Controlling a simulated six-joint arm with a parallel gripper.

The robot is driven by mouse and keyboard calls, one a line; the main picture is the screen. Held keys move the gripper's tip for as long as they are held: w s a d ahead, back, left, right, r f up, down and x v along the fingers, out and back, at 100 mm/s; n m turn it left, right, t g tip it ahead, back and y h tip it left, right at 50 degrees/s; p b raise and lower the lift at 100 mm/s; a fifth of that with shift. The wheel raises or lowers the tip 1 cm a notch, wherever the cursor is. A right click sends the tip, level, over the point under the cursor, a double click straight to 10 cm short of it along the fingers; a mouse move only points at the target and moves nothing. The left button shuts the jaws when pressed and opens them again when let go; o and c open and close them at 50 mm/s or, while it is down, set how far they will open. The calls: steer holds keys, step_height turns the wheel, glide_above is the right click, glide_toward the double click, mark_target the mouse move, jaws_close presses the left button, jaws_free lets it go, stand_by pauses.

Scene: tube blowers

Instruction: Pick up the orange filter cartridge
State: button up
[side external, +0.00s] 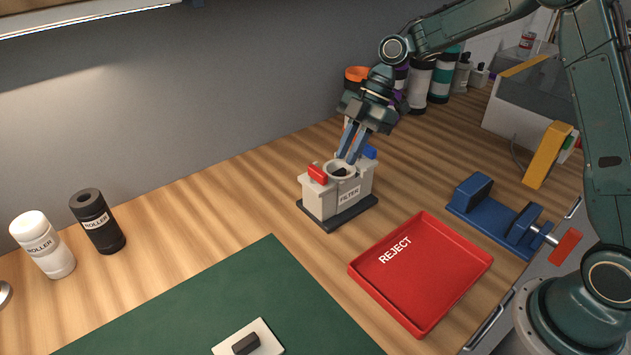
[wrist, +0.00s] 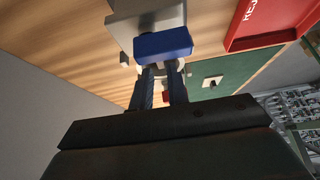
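My gripper (side external: 350,158) points down at the grey holder (side external: 323,204) labelled FILTER, its blue fingertips at the round white collar (side external: 331,168) on top. The collar's inside looks dark, and I see no orange cartridge in it. In the wrist view my gripper (wrist: 161,76) has its two fingers apart, with no held object visible between them. The fingertips are partly hidden by the holder's blue block (wrist: 162,43). An orange-topped cylinder (side external: 356,73) stands against the back wall, partly hidden by my wrist; I cannot tell whether it is the filter cartridge.
A red REJECT tray (side external: 440,270) lies right of the holder, and a blue vise (side external: 490,210) beyond it. A green mat (side external: 240,300) with a small white plate (side external: 262,342) is in front. Two ROLLER cylinders (side external: 97,222) stand at left. Several bottles (side external: 420,80) line the back.

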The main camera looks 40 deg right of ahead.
mark_target(340, 171)
steer(key=shift+x, duration=1.55)
steer(key=shift+c, duration=0.3)
jaws_close()
